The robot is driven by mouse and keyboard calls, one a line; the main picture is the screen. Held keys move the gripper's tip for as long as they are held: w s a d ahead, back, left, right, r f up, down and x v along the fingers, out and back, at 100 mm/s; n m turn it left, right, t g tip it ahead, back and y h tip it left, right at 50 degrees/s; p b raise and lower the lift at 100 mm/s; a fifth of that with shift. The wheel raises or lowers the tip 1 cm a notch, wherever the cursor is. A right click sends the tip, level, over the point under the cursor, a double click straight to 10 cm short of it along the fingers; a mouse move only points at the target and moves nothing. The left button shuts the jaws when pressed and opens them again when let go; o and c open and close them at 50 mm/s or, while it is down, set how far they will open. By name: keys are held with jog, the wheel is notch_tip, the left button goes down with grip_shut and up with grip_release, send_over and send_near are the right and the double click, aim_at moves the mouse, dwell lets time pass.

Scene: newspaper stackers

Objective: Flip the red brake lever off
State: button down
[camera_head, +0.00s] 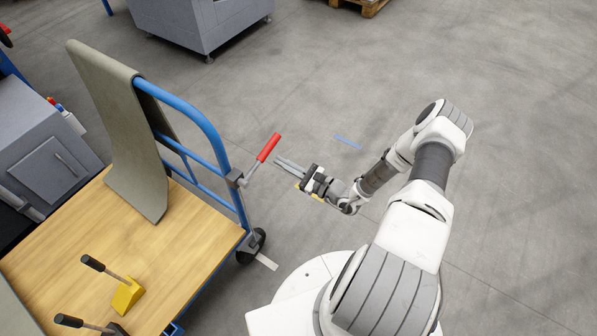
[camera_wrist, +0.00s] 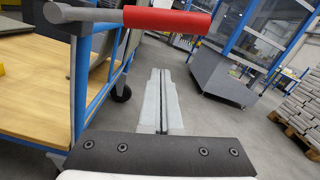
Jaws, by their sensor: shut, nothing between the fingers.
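The red brake lever (camera_head: 268,147) is mounted on the blue frame of a trolley and slants up to the right in the head view. In the wrist view its red handle (camera_wrist: 168,20) lies across the top, joined to a grey rod (camera_wrist: 80,13) at the left. My gripper (camera_head: 280,162) is shut and empty, its fingertips just right of the lever and slightly below the red handle. In the wrist view my gripper (camera_wrist: 160,75) points forward below the handle, with a visible gap between them. I cannot tell the exact depth between them.
The trolley has a wooden deck (camera_head: 190,255), a blue tube handle (camera_head: 200,120) with a grey-green sheet (camera_head: 110,110) draped over it, and a black wheel (camera_head: 251,246). A yellow block with a lever (camera_head: 127,296) stands on the deck. The floor right of the trolley is mostly clear.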

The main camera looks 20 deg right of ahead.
aim_at(261, 158)
jog(key=shift+s+a+r, duration=0.1)
jog(key=shift+a+r, duration=0.15)
jog(key=shift+r, duration=0.7)
jog(key=shift+a+r, duration=0.2)
jog(key=shift+r, duration=0.7)
jog(key=shift+r, duration=0.15)
jog(key=shift+r+n+p, duration=0.25)
jog(key=shift+n+p, duration=0.15)
jog(key=shift+p, duration=0.15)
